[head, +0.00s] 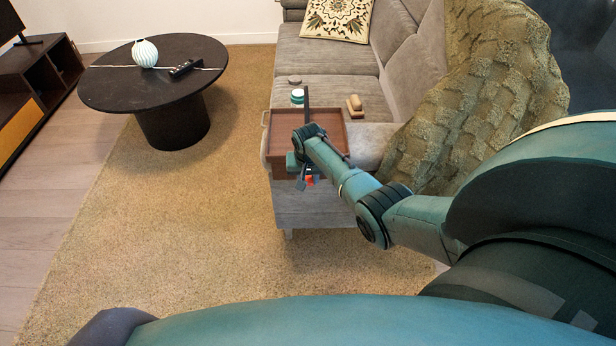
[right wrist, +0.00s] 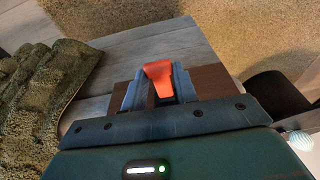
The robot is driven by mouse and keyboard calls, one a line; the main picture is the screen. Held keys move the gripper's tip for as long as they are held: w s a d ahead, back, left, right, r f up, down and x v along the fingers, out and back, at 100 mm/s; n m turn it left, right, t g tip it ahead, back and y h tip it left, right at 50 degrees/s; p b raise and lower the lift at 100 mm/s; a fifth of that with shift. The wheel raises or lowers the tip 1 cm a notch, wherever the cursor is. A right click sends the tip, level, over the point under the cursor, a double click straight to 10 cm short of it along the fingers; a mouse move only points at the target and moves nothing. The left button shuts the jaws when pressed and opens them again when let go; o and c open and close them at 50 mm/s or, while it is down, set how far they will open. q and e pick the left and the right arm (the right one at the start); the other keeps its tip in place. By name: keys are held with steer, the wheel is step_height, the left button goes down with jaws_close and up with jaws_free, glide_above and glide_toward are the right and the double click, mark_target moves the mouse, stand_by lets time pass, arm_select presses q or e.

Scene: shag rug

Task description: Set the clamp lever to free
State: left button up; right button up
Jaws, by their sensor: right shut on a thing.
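The clamp lever (head: 310,180) is a small orange-red tab low on the near side of a brown wooden tray (head: 283,115) at the sofa's end. In the right wrist view the lever (right wrist: 158,76) stands between the two fingers of my right gripper (right wrist: 153,90), which is shut on it. In the head view my right gripper (head: 305,181) is at the tray's near face, partly hidden by my forearm. I cannot read any marking for the lever's setting. My left gripper is not in view.
A grey sofa (head: 327,55) carries a knitted throw (head: 475,85), a patterned cushion (head: 337,18), a tan object (head: 355,106) and a teal-and-white jar (head: 297,97). A round black table (head: 120,90) stands at left. The rug (head: 180,230) between is clear.

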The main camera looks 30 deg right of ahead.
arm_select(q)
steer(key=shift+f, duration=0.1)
arm_select(e)
steer(key=o, duration=1)
steer(key=shift+r, duration=0.15)
steer(key=shift+r+p, duration=0.3)
arm_select(q)
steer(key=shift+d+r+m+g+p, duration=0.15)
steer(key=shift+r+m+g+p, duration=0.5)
steer(key=shift+p, duration=1.55)
arm_select(e)
steer(key=shift+v, duration=6.2)
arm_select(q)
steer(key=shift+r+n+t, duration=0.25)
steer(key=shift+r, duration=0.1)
arm_select(e)
steer(key=shift+s, duration=0.15)
